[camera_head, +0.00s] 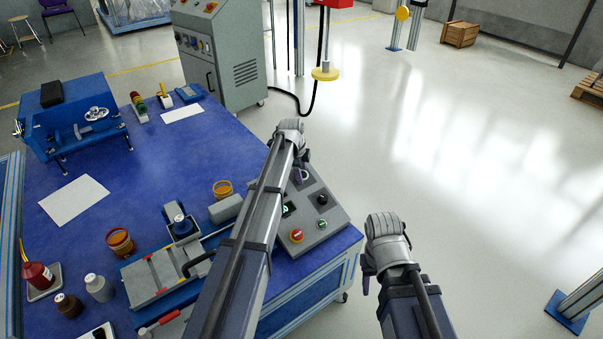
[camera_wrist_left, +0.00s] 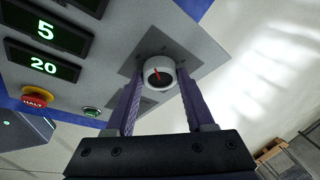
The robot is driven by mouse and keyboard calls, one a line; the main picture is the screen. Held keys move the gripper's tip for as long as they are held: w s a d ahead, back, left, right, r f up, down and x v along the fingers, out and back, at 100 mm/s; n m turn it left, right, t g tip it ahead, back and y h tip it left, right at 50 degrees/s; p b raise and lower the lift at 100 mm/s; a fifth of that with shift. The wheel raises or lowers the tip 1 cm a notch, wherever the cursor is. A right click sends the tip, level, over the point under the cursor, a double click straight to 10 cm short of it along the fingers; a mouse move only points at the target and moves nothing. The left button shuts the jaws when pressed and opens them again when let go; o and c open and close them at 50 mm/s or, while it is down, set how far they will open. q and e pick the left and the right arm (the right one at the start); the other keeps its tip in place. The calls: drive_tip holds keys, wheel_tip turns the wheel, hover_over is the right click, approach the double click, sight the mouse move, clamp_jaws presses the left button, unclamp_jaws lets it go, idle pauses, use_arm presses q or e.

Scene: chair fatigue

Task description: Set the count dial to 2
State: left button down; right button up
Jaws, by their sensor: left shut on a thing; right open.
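The pointer tilts slightly left of upright in that picture; no scale numbers are readable. In the head view my left gripper (camera_head: 304,168) reaches over the far end of the grey control box (camera_head: 318,238), and the arm hides part of it. My right gripper (camera_head: 367,274) is open and empty, beyond the table's right edge.
The box has displays reading 5 (camera_wrist_left: 46,31) and 20 (camera_wrist_left: 43,67), a red halt button (camera_wrist_left: 36,100) and a green button (camera_wrist_left: 92,112). A black knob (camera_head: 322,199) is close to my left fingers. Bottles, fixtures and tools crowd the blue table (camera_head: 160,160).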

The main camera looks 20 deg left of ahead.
use_arm(q)
drive_tip(key=n, duration=0.2)
drive_tip(key=n+t+b, duration=0.1)
drive_tip(key=n, duration=0.1)
drive_tip(key=shift+s+f+t, duration=0.1)
drive_tip(key=shift+s+t, duration=0.2)
drive_tip(key=shift+d+n+t+y, duration=0.1)
drive_tip(key=shift+n+t+y, duration=0.3)
drive_tip(key=shift+n, duration=1)
drive_tip(key=shift+b, duration=0.3)
drive_tip(key=shift+c, duration=1.3)
unclamp_jaws()
drive_tip(key=p+v, duration=0.7)
drive_tip(key=shift+s+r, duration=0.15)
drive_tip(key=shift+r, duration=0.2)
